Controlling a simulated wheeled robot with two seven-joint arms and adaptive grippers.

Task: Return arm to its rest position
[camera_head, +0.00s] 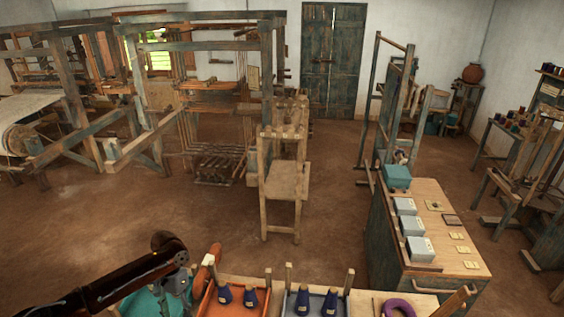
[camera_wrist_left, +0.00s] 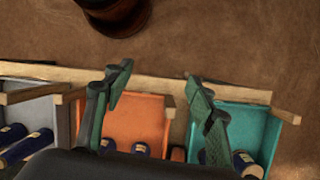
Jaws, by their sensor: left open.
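My left arm comes in from the lower left in the head view, over the near bench. Its gripper (camera_head: 180,285) is beside the teal tray and near the orange tray. In the left wrist view the gripper (camera_wrist_left: 158,88) has its two green-black fingers spread wide apart with nothing between them. Behind them lie the bench's wooden edge and the orange tray. My right gripper is not in view.
The bench holds a teal tray (camera_head: 135,301), an orange tray (camera_head: 258,301) and a grey tray (camera_head: 341,309), with dark blue cones in the orange and grey ones. A purple ring (camera_head: 385,310) lies right. A cabinet (camera_head: 390,250) stands beyond; open floor (camera_head: 320,215) lies ahead.

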